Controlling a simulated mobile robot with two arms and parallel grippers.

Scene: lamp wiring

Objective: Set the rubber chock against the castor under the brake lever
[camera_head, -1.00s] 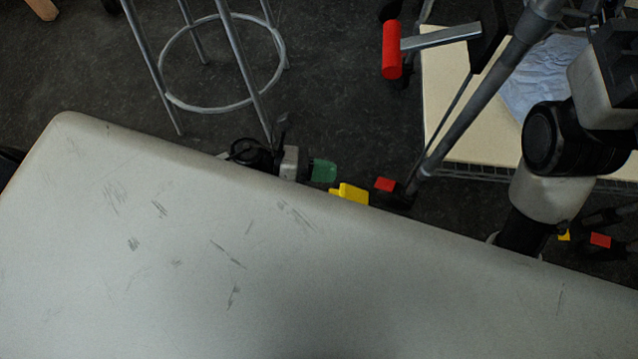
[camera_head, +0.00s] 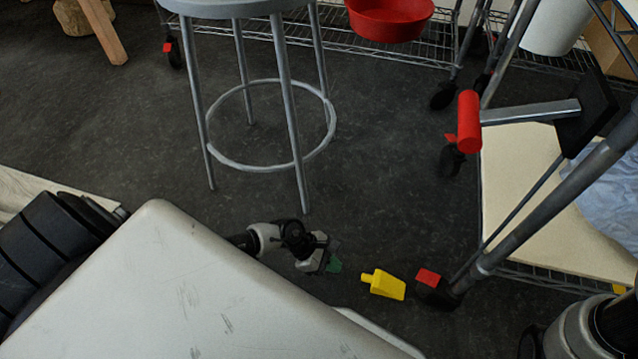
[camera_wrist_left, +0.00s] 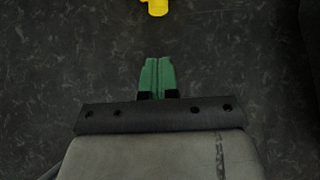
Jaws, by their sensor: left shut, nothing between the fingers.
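The yellow rubber chock (camera_head: 387,286) lies on the dark floor, its narrow tab pointing left toward my left gripper. A black castor with a red tab (camera_head: 428,277) stands just right of the chock, with a small gap between them. The brake lever (camera_head: 469,122), a red grip on a metal bar, sticks out from the cart frame higher in the head view. My left gripper (camera_head: 334,264) is left of the chock, apart from it. In the left wrist view its green fingers (camera_wrist_left: 157,76) are together and empty, with the chock's tab (camera_wrist_left: 157,7) ahead at the top edge. My right gripper is not in view.
The cart's cream shelf (camera_head: 545,190) and slanted post (camera_head: 560,205) stand right of the chock. A grey stool (camera_head: 250,85) is behind my left gripper. Another black castor (camera_head: 452,160) is beneath the red grip. Floor between stool and cart is clear.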

